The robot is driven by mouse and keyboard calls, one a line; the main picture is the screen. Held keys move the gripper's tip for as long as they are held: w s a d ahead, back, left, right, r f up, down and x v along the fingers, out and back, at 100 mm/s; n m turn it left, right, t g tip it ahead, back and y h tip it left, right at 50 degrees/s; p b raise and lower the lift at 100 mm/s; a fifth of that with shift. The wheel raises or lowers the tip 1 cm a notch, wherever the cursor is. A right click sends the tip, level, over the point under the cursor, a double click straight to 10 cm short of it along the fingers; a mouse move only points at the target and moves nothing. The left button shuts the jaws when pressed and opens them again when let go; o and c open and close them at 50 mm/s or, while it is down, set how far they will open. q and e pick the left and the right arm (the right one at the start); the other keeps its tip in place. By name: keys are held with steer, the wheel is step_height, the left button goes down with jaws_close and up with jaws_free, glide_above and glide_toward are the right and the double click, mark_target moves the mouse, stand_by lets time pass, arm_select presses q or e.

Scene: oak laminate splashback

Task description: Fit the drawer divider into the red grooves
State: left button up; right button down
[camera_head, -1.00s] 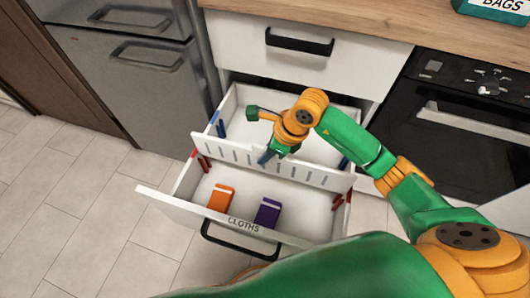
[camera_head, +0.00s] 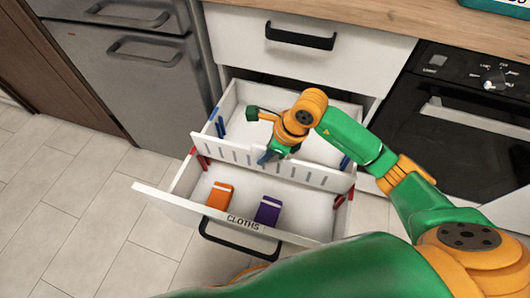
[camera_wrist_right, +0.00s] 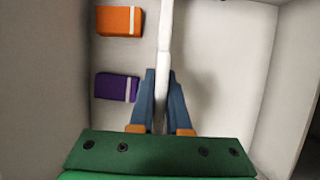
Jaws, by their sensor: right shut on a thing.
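The drawer divider (camera_head: 231,158) is a long white slotted panel, standing on edge across the open drawer in the head view. Its left end is close above the left red groove (camera_head: 202,160); its right end is near the right red groove (camera_head: 341,199). I cannot tell whether either end is inside a groove. My right gripper (camera_head: 267,157) is shut on the divider near its middle. In the right wrist view the blue fingers (camera_wrist_right: 162,100) pinch the divider (camera_wrist_right: 165,45) from both sides. My left gripper is out of view.
The drawer (camera_head: 165,201), marked CLOTHS, also has blue grooves farther back, at left (camera_head: 219,124) and right (camera_head: 345,163). An orange box (camera_head: 220,196) and a purple box (camera_head: 268,211) lie in its front part. An oven (camera_head: 465,140) stands right, a fridge (camera_head: 125,85) left.

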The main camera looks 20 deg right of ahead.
mark_target(259, 170)
steer(key=shift+f, duration=0.25)
steer(key=shift+f+b, duration=1.8)
steer(key=shift+f, duration=0.05)
steer(key=shift+f, duration=0.15)
